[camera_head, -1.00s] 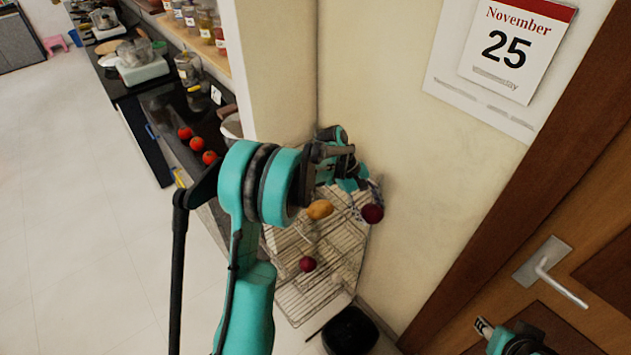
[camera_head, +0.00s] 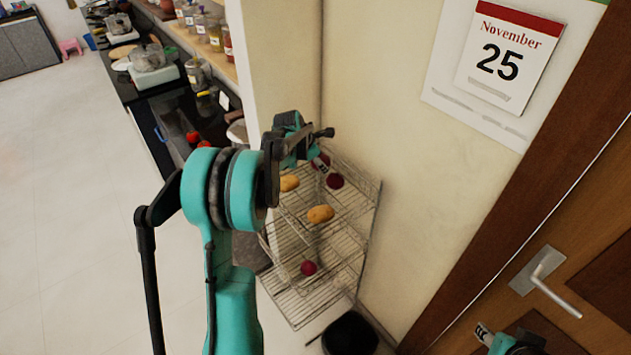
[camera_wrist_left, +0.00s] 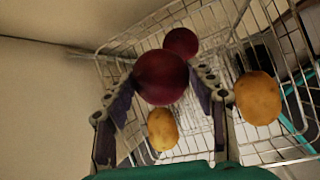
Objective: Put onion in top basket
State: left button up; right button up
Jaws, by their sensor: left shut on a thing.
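My left gripper (camera_head: 325,166) is shut on a dark red onion (camera_head: 335,181), over the top basket (camera_head: 364,196) of the wire rack. In the left wrist view the held onion (camera_wrist_left: 161,77) sits between the two fingers. A second onion (camera_wrist_left: 181,43) shows just beyond it and is partly hidden in the head view. Whether the held onion touches the basket is not clear. Another onion (camera_head: 308,268) lies on a lower tier. My right gripper (camera_head: 484,332) shows only partly at the bottom right, and its opening is unclear.
Two potatoes (camera_head: 320,214) (camera_head: 289,183) are in the top basket area. A wall stands close behind the rack, with a wooden door (camera_head: 590,250) at the right. A black bin (camera_head: 350,332) is below, and a counter (camera_head: 150,100) is at the left.

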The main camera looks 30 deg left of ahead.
pick_arm(q)
jog(key=w+a+f, duration=0.2)
jog(key=w+a+f+b, duration=0.1)
jog(key=w+a+f, duration=0.1)
jog(key=w, duration=0.1)
jog(key=w+a+f, duration=0.2)
jog(key=shift+w+b, duration=0.35)
jog(key=shift+w, duration=0.05)
notch_tip(320, 180, down, 4)
jog(key=shift+f+b, duration=0.2)
jog(key=shift+b, duration=0.45)
jog(key=shift+r, duration=0.15)
jog(key=o, duration=0.9)
